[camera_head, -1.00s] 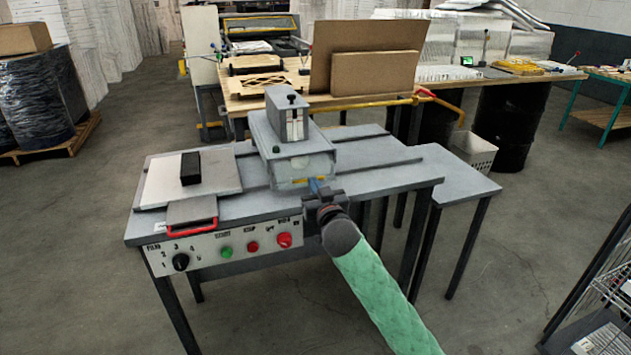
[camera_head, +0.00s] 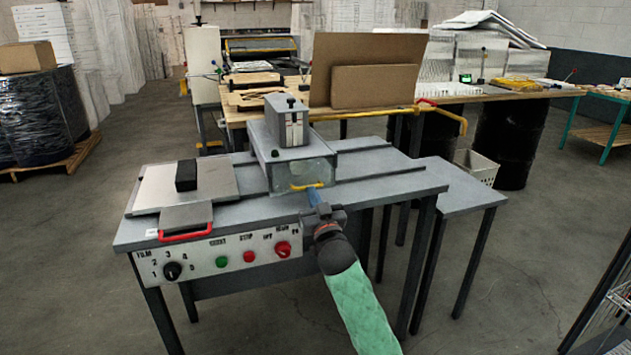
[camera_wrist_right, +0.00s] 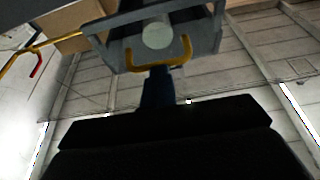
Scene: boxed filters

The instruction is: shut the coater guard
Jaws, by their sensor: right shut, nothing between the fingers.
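The coater (camera_head: 288,147) is a grey box-shaped machine on a grey metal table. Its clear guard (camera_head: 288,174) is at the front of the box, with a yellow handle (camera_head: 306,186) along its lower part. I cannot tell whether the guard is fully down. My right gripper (camera_head: 313,194) is shut and empty, its blue fingertips close to the handle from the front. In the right wrist view, the yellow handle (camera_wrist_right: 160,60) is just beyond the fingertips (camera_wrist_right: 158,85); contact is unclear. My left gripper is not in view.
A control panel (camera_head: 212,262) with a dial and coloured buttons is on the table's front. A pale plate (camera_head: 150,190) carrying a black block (camera_head: 186,175) and a red-handled tray (camera_head: 185,220) are at left. A wooden bench with cardboard stands behind. Floor in front is open.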

